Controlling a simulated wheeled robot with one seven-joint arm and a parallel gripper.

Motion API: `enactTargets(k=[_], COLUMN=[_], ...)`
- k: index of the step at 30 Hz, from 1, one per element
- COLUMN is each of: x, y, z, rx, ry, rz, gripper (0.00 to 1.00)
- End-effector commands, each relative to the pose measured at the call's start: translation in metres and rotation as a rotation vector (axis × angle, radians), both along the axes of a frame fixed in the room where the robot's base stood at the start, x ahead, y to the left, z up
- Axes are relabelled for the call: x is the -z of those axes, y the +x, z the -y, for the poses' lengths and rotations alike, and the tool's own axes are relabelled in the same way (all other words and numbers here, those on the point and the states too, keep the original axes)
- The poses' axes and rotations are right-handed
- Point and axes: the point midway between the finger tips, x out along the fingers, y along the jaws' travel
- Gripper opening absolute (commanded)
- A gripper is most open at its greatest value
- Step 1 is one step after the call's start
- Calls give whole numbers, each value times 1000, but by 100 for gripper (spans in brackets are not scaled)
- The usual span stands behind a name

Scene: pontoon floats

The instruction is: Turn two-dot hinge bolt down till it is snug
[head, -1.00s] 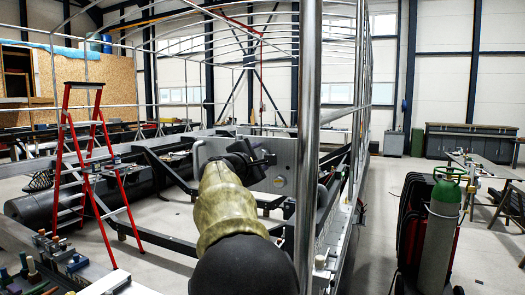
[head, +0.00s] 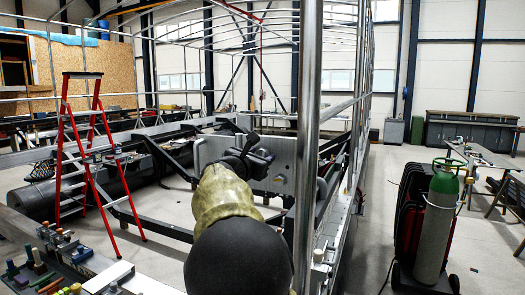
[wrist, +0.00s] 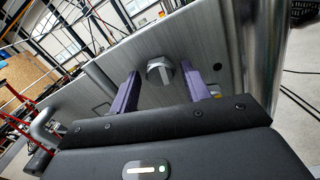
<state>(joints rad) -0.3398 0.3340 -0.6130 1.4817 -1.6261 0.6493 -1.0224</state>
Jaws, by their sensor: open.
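A grey metal bolt head (wrist: 159,71) stands out from a brushed metal plate (wrist: 232,50). I cannot make out any dots on it, so I cannot confirm which bolt it is. My gripper (wrist: 160,86) is open, with one purple finger on either side of the bolt head in the wrist view. I cannot tell whether the fingers reach around it or stop short of it. In the head view my gripper (head: 258,163) is in front of the upright grey plate (head: 212,150), and my own arm hides part of the plate.
A vertical metal post (head: 308,120) stands close to the right of my arm. A red stepladder (head: 100,150) stands at left. A tool-covered bench (head: 125,272) is at lower left.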

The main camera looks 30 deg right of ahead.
Motion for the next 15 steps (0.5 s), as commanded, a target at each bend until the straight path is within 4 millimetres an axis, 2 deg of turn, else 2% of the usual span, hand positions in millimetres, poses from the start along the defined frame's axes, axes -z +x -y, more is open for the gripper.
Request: enactTargets(k=[15], x=[1], y=[0], z=[0], rx=[0], ry=[-318], rz=[-409], gripper=[47])
